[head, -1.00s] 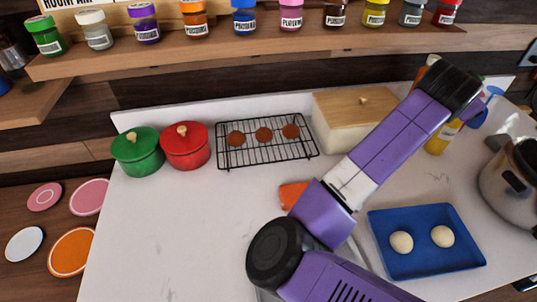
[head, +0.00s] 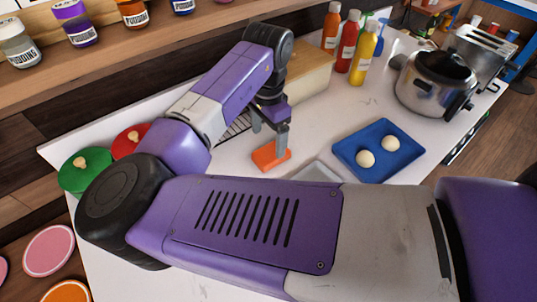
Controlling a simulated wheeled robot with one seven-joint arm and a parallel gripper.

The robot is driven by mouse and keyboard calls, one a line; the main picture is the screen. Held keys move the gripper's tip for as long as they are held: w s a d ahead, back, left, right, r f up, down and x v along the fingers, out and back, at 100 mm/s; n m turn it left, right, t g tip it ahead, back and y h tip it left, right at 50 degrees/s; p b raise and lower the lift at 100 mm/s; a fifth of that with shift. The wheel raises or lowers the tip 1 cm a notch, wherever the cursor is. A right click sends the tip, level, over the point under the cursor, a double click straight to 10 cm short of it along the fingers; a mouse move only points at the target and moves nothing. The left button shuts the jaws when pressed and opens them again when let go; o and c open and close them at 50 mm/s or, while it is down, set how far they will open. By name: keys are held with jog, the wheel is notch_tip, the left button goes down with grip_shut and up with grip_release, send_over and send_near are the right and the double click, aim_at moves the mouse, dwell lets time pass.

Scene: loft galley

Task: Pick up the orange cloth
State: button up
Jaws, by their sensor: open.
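The orange cloth (head: 268,158) lies on the white counter as a small folded-looking block, just below my gripper. My gripper (head: 270,138) points down over it, with its two fingers apart. One fingertip is close to the cloth's right part and the other is near its far left edge. I cannot tell whether the fingers touch the cloth. My arm crosses the front of the view and hides part of the counter.
A blue tray (head: 348,152) with two pale balls lies right of the cloth. Red, yellow and orange bottles, a wooden-lidded box (head: 310,78) and a steel pot (head: 432,84) stand behind. Green (head: 84,174) and red pots are at the left, beside the partly hidden black rack (head: 236,126).

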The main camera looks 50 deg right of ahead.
aim_at(270, 153)
jog(key=shift+s+f+p, duration=0.2)
jog(key=shift+f+p, duration=0.55)
jog(key=shift+f, duration=2.25)
jog(key=shift+d, duration=0.1)
jog(key=c, duration=1.5)
